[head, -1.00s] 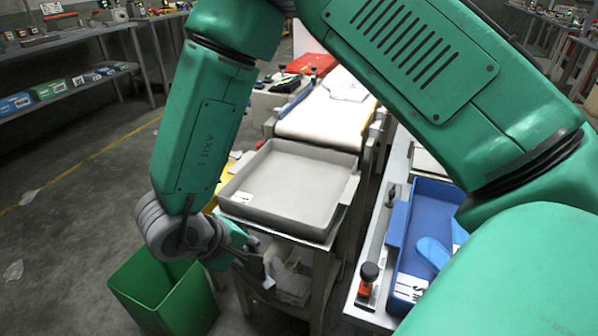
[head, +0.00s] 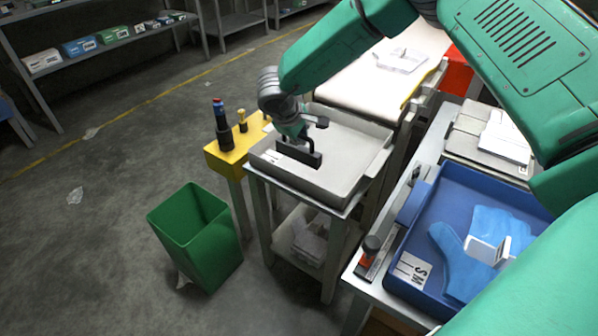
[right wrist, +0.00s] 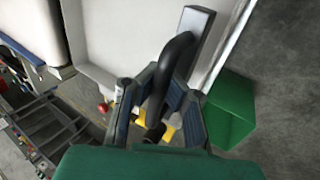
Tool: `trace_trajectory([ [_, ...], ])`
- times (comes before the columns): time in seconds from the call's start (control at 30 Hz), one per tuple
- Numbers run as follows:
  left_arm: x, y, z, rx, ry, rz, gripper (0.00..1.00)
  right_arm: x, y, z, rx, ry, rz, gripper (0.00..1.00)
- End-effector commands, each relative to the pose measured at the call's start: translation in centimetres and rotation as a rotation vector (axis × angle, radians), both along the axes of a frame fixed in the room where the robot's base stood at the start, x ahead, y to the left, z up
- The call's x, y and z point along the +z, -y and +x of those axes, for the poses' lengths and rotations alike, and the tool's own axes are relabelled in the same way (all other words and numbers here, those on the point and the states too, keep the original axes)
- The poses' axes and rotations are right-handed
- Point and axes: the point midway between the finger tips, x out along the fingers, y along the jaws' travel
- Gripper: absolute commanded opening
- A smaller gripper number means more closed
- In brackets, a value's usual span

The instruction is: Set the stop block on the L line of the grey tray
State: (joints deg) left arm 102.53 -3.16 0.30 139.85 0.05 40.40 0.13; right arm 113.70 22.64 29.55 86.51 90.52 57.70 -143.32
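The grey tray (head: 345,190) stands on a small metal table in the middle of the head view. A white label (head: 268,158) with a dark mark lies at its near left side; I cannot read it. My right gripper (head: 297,133) is over the left part of the tray. It is closed around the curved black handle (right wrist: 170,70) of the stop block. The block is a dark bar (head: 298,153) at the tray's left side, and it shows grey in the right wrist view (right wrist: 196,38). I cannot tell whether it touches the tray floor. My left gripper is not in view.
A blue tray (head: 425,215) with blue gloves (head: 460,255) stands on the bench at right. A yellow stand (head: 228,153) with upright tools is left of the grey tray. A green bin (head: 205,245) stands on the floor. A pale conveyor (head: 365,82) lies behind.

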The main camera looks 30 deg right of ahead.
Motion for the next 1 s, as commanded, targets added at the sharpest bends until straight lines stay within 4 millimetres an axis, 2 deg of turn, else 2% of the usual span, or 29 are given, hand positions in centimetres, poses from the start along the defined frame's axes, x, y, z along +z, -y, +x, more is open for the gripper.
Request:
trace_trajectory([
  [0.2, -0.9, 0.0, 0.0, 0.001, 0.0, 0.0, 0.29, -3.5, -0.7, 0.1, 0.003, 0.001, -0.007, 0.0],
  [0.47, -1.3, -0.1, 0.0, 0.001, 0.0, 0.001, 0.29, -5.9, -0.3, 0.0, 0.002, 0.003, -0.001, 0.0],
  [0.63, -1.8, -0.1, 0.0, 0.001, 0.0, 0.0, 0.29, -8.3, -0.1, 0.0, 0.001, 0.002, 0.001, 0.0],
  [0.87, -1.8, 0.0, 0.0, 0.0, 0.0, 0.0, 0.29, -8.6, -0.3, 0.0, 0.001, 0.002, 0.0, 0.0],
  [0.9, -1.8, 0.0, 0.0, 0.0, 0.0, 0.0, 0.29, -8.8, -0.4, -0.1, 0.001, -0.002, -0.001, 0.02],
  [0.93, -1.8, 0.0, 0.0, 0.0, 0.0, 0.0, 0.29, -8.7, -0.4, -0.1, 0.001, -0.002, -0.001, 0.12],
  [1.0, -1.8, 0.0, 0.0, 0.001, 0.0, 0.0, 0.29, -8.7, -0.6, -0.1, 0.002, -0.001, -0.003, 0.14],
])
